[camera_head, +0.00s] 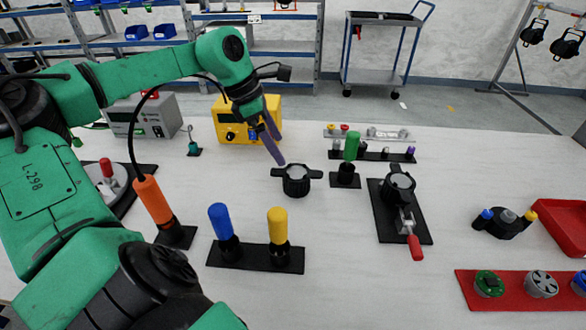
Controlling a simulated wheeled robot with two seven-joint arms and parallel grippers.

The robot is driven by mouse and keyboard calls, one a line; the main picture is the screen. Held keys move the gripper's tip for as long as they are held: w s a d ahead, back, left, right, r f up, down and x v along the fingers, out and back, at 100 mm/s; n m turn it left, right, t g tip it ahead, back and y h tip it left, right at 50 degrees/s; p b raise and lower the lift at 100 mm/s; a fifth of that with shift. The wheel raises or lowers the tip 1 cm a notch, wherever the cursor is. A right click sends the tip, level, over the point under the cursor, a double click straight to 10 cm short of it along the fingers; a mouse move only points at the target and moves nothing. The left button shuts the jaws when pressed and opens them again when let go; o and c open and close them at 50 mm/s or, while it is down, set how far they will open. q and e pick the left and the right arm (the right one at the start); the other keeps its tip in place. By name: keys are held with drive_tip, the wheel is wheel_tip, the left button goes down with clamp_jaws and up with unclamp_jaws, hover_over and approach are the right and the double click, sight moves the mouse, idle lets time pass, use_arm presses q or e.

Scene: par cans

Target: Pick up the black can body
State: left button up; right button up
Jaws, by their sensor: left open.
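A black can body (296,182) with a ribbed side, a pale round top and two side tabs stands upright on the white table, near the middle. My left gripper (277,148) reaches in from the upper left, with its purple fingers pointing down, open and empty. Its fingertips are above and just left of the can body in the picture, apart from it as far as I can tell. A similar black can (398,187) sits in a black fixture with a red-handled clamp (415,245) to the right. My right gripper is out of view.
Blue and yellow handled tools stand in a black rack (257,258) in front. A green-handled tool (351,148) stands right of the can body. A yellow box (263,122) is behind my gripper. A red plate (514,291) and red tray (562,222) lie at right.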

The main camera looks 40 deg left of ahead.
sight(296, 172)
use_arm(q)
drive_tip(key=x, duration=0.6)
drive_tip(key=shift+w+f, duration=0.2)
drive_tip(key=shift+f, duration=0.2)
drive_tip(key=x, duration=0.5)
drive_tip(key=shift+w+d+r, duration=0.1)
drive_tip(key=shift+w+r, duration=0.05)
drive_tip(key=shift+r, duration=0.1)
clamp_jaws()
